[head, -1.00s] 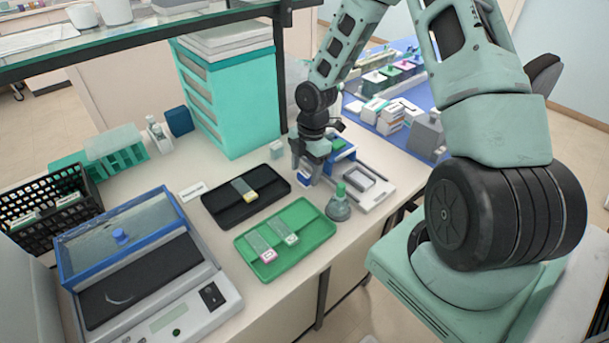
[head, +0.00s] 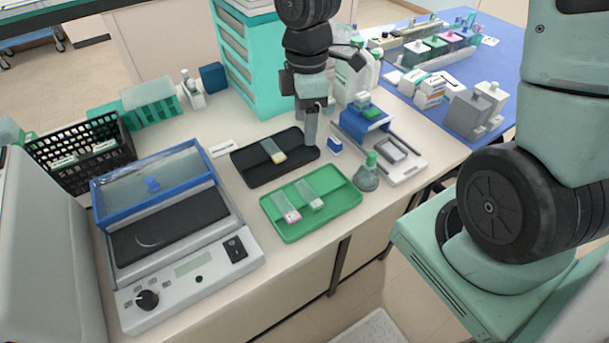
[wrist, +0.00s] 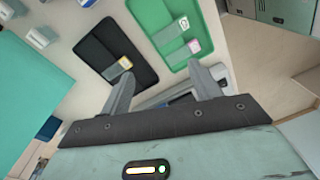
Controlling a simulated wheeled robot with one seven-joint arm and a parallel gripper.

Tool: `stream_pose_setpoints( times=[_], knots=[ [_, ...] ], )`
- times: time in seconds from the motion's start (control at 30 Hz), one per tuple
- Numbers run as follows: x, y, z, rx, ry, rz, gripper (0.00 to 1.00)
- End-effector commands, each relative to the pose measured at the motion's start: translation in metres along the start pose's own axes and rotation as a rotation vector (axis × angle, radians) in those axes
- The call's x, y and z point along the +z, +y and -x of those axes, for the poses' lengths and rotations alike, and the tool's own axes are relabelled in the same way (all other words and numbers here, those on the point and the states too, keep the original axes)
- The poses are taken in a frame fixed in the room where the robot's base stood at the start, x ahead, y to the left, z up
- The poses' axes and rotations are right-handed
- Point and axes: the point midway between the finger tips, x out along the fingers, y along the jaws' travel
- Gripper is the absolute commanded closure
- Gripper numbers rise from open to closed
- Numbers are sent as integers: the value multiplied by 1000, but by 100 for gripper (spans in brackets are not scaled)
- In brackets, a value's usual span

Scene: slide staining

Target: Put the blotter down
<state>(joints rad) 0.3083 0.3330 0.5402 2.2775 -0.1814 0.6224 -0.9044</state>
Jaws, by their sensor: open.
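A small blue and white block (head: 335,146) stands on the bench just right of the fingers. The blotter cannot be made out clearly in the wrist view.
A green tray (head: 335,215) with two slides lies in front of the black tray, which holds one slide. A flask with a green cap (head: 367,178) stands right of it. A blue-framed heater (head: 185,240) fills the left. Teal drawers (head: 245,60) stand behind.

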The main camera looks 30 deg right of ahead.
Motion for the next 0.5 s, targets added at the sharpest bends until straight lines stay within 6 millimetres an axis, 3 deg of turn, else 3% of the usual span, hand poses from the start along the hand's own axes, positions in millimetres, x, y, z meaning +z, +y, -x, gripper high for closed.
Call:
stream_pose_setpoints(
  times=[0.1, 0.3, 0.4, 0.5],
  knots=[
    [-33, -58, 16, 23, -21, -134, 37],
    [-56, -147, 32, 48, -6, -388, 37],
    [-57, -178, 36, 49, 11, -484, 37],
    [-57, -196, 39, 45, 23, -549, 37]
  ],
)
